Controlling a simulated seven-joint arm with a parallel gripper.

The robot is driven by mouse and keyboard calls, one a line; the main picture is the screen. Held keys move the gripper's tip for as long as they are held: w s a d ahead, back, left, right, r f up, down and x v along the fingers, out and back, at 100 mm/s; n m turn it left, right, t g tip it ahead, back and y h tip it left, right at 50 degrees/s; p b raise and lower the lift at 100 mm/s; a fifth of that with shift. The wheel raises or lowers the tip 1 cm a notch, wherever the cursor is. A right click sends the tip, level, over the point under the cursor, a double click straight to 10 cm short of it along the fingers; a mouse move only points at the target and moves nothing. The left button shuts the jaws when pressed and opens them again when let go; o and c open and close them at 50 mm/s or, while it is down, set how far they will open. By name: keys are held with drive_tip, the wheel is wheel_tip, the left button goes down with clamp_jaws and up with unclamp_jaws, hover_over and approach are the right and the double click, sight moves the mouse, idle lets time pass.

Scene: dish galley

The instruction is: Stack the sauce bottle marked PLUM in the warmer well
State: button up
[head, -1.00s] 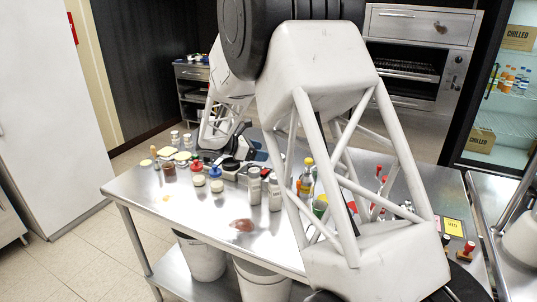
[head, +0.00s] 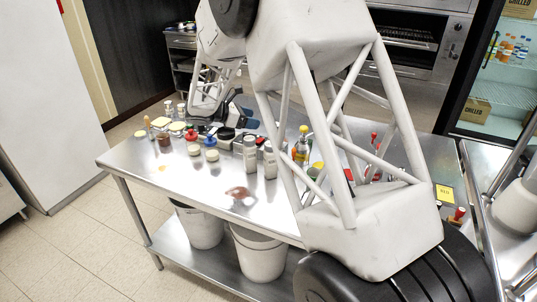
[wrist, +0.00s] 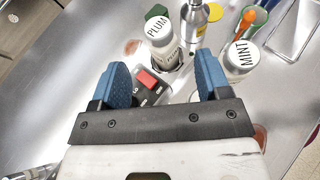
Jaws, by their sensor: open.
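The sauce bottle marked PLUM (wrist: 158,28) shows at the top middle of the wrist view, with a white cap and a clear body. Its lower end meets a dark round opening on the warmer (wrist: 150,92), which has a red switch and an LO mark. I cannot tell how deep it sits. My gripper (wrist: 163,70) is open, with blue fingers apart and nothing held between them; the bottle is beyond the fingertips. The head view shows my gripper (head: 237,116) small, over the back of the table; the PLUM label cannot be read there.
A bottle marked MINT (wrist: 240,56) stands right of my right finger. A metal bottle (wrist: 193,18) stands close beside PLUM. Jars and shakers crowd the steel table (head: 135,165) at left. A reddish-brown patch (head: 238,192) lies near the front edge, with bare steel around it.

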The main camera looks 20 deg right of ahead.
drive_tip(key=s+r+m+y, duration=0.3)
drive_tip(key=s+r+m, duration=0.1)
drive_tip(key=s, duration=0.8)
drive_tip(key=s+r+m+y, duration=0.3)
drive_tip(key=s+r+m, duration=0.15)
drive_tip(key=s, duration=0.75)
drive_tip(key=s+a+m+t+y, duration=0.1)
drive_tip(key=s+a+m+y, duration=0.1)
drive_tip(key=s, duration=0.6)
drive_tip(key=s+a+m+y, duration=0.2)
drive_tip(key=s+m+y, duration=0.1)
drive_tip(key=s, duration=0.6)
drive_tip(key=s+a+m+t+y, duration=0.1)
drive_tip(key=s+a+m+y, duration=0.1)
drive_tip(key=s, duration=0.6)
drive_tip(key=shift+s+a+f+m+t, duration=0.2)
drive_tip(key=shift+a+f+m+t, duration=0.25)
drive_tip(key=shift+m, duration=0.8)
